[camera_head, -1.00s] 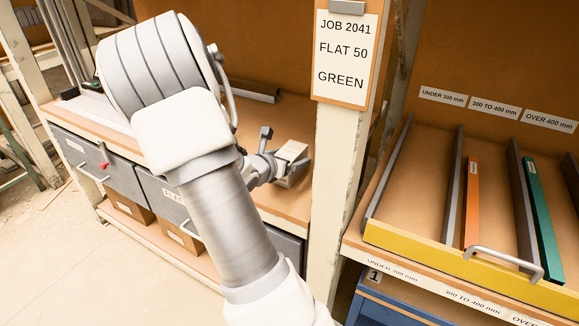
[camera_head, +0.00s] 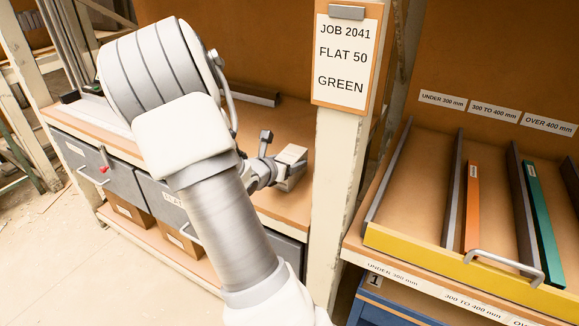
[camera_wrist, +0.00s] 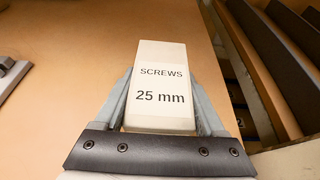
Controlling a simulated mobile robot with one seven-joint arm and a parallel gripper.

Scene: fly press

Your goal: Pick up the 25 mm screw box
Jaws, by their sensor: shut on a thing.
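The screw box (camera_wrist: 161,82) is pale cream with a white label reading "SCREWS 25 mm" in the wrist view. It sits between the two fingers of my gripper (camera_wrist: 165,115), which are shut on its sides. In the head view the box (camera_head: 290,156) shows small at the right end of the wooden bench, with my gripper (camera_head: 276,172) at it. My arm hides part of the bench and of the gripper. I cannot tell whether the box touches the bench top.
A post with a job sign (camera_head: 344,60) stands right of the box. Right of it, a yellow-fronted tray (camera_head: 440,258) holds an orange bar (camera_head: 472,205) and a green bar (camera_head: 541,222) between dividers. Grey drawers (camera_head: 85,165) sit under the bench (camera_head: 284,203).

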